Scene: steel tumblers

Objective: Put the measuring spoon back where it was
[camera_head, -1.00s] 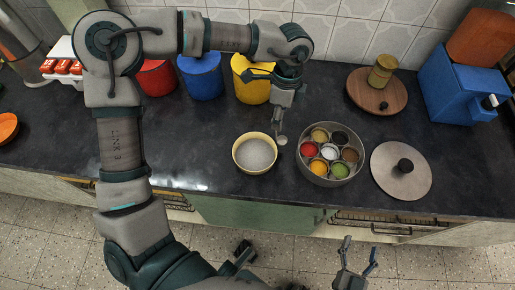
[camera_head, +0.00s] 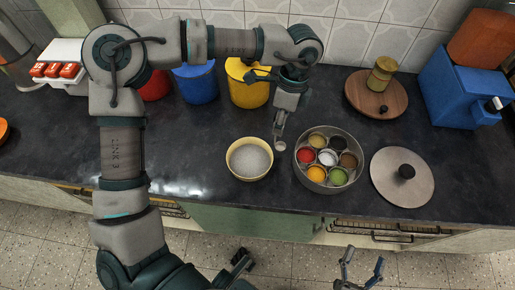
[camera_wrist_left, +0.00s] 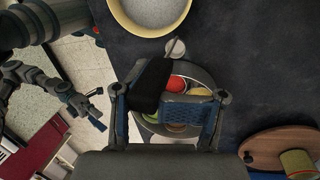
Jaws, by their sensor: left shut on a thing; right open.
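My left gripper (camera_head: 284,112) is shut on the measuring spoon (camera_head: 281,146), a small metal scoop hanging below the fingers. The spoon's head is between the cream bowl of white grains (camera_head: 232,167) and the round steel spice tin (camera_head: 304,181). In the left wrist view, the spoon's round head (camera_wrist_left: 175,48) shows beyond the gripper, between the cream bowl (camera_wrist_left: 118,12) and the tin. I cannot tell whether it touches the counter. The gripper hides most of the handle. My right gripper (camera_head: 362,268) is open and empty, low in the head view, in front of the counter.
The tin holds several small cups of coloured spices. A steel lid (camera_head: 388,190) lies right of it. A round wooden board (camera_head: 360,101) with a brass-coloured jar (camera_head: 382,73) is behind. A yellow canister (camera_head: 249,92) and blue canister (camera_head: 197,82) stand at the back.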

